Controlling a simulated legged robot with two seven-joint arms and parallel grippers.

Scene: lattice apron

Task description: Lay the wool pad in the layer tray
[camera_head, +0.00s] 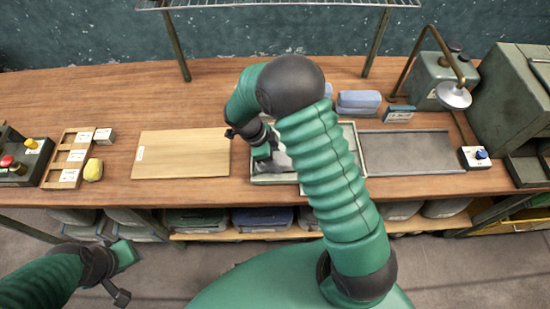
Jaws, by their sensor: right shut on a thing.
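My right gripper (268,156) points down over the left part of a pale-rimmed shallow tray (285,179), which looks like the layer tray. It is shut on a small grey piece (283,162), most likely the wool pad, which is mostly hidden by the gripper and forearm. I cannot tell whether this piece touches the tray floor. My arm also covers the middle of the tray. My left gripper (133,254) is low at the left, in front of the bench and away from the tray; its fingers are too small to read.
A wooden board (182,155) lies left of the tray, and a flat grey tray (420,152) lies right. Folded blue-grey pads (358,102) sit behind. A lamp-like fixture (454,95) and a button box (474,157) stand at the right. A wire shelf (270,4) hangs above.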

